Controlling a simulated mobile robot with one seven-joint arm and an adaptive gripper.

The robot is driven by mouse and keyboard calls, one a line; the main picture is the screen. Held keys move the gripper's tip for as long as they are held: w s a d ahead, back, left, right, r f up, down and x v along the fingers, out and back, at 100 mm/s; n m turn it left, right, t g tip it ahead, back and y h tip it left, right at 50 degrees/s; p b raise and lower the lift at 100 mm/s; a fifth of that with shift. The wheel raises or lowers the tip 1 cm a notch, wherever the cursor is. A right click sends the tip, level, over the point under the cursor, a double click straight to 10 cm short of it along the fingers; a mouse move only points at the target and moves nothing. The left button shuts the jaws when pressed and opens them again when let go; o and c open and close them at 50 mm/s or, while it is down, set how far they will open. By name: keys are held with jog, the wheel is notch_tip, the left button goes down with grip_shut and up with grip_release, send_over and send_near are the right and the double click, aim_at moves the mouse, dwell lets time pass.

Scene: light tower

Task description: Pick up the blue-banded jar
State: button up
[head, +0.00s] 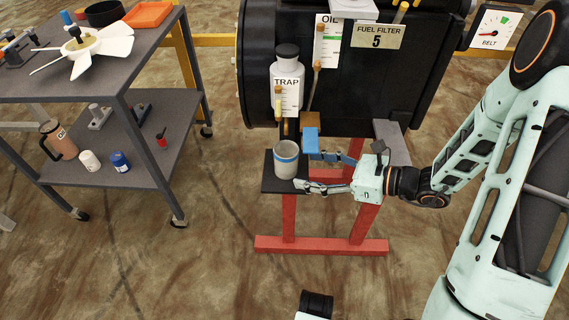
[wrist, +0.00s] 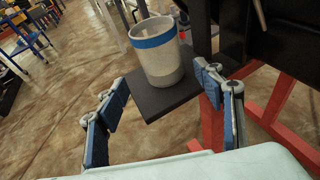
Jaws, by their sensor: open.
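The blue-banded jar (head: 286,160) is a pale, open-topped jar with a blue band near its rim. It stands upright on a small black shelf (head: 268,184) below the trap bottle. In the wrist view the jar (wrist: 158,55) stands on the shelf (wrist: 160,98), beyond my fingers. My gripper (head: 322,172) is open and empty, to the right of the jar in the head view. In the wrist view my gripper (wrist: 165,95) has its fingers spread wide, with the jar ahead of the gap between them. The jar's underside is hidden.
A white bottle labelled TRAP (head: 287,85) hangs above the jar on the black machine (head: 400,85). A red stand (head: 320,246) supports the machine. A grey two-level cart (head: 135,150) with parts, a mug and small jars stands at left. Floor between cart and stand is clear.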

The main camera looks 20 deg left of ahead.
aim_at(286, 162)
jog(key=x, duration=0.2)
jog(key=b+x, duration=0.1)
jog(key=x, duration=0.4)
jog(key=shift+w+a+r+b, duration=0.25)
jog(key=shift+r+b, duration=0.1)
jog(key=shift+c, duration=0.7)
jog(key=c, duration=1.3)
jog(key=shift+r, duration=0.2)
